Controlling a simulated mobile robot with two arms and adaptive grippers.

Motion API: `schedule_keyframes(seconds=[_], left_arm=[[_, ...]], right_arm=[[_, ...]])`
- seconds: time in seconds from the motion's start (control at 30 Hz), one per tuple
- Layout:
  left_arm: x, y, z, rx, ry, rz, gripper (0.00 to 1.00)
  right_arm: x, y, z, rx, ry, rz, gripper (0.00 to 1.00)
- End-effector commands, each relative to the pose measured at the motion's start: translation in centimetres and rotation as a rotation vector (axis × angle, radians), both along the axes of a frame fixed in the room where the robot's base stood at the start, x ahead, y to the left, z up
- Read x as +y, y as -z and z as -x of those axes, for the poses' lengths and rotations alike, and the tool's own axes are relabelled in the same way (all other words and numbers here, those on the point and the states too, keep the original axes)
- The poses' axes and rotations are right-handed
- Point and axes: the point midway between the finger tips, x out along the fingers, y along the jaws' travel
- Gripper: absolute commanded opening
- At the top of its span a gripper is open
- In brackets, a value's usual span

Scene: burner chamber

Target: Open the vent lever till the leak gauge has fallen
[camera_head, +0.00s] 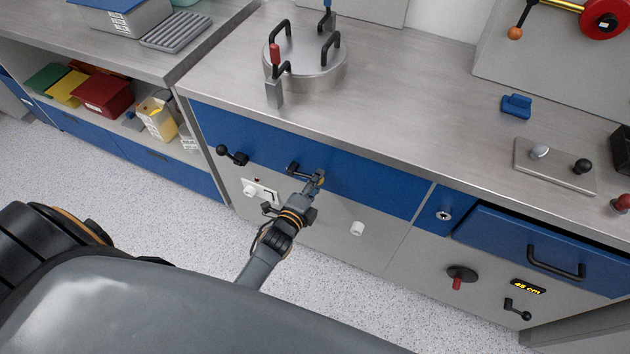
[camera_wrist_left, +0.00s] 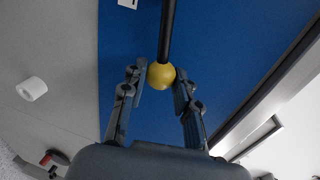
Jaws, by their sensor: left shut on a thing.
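A black lever (camera_head: 294,169) with a yellow ball knob is mounted on the blue front panel under the counter. In the left wrist view the black rod (camera_wrist_left: 168,30) runs down to the yellow knob (camera_wrist_left: 161,76). My left gripper (camera_head: 318,181) reaches the panel and is shut on this knob; in the left wrist view its fingers (camera_wrist_left: 160,84) stand on either side of it. The gripper partly hides the knob in the head view. I cannot make out a leak gauge in either view. My right gripper is not in view.
A black-knobbed lever (camera_head: 232,155) and a white fitting (camera_head: 260,190) are close to the left. A white knob (camera_head: 357,228) sticks out to the right. A steel lidded vessel (camera_head: 305,58) stands on the counter. A blue drawer (camera_head: 530,245) juts out farther right.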

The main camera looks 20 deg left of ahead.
Motion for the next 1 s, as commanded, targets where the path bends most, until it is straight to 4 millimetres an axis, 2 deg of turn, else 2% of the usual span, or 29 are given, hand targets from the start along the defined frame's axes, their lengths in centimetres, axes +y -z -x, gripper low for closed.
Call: schedule_keyframes(seconds=[0.03,0.3,0.93,0.97,1.0], left_arm=[[-0.2,0.7,0.0,0.002,0.000,-0.026,0.00],[-0.2,1.6,0.1,0.002,-0.001,-0.144,0.00],[-0.1,1.8,0.1,0.005,-0.001,-0.187,0.00],[-0.1,1.8,0.1,0.005,-0.001,-0.187,0.36],[-0.1,1.8,0.1,0.005,-0.001,-0.187,0.44]], right_arm=[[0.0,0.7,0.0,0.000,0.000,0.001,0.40],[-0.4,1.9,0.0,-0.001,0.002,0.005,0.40],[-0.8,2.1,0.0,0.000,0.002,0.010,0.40],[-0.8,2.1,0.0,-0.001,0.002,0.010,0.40],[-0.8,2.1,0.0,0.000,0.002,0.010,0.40]])
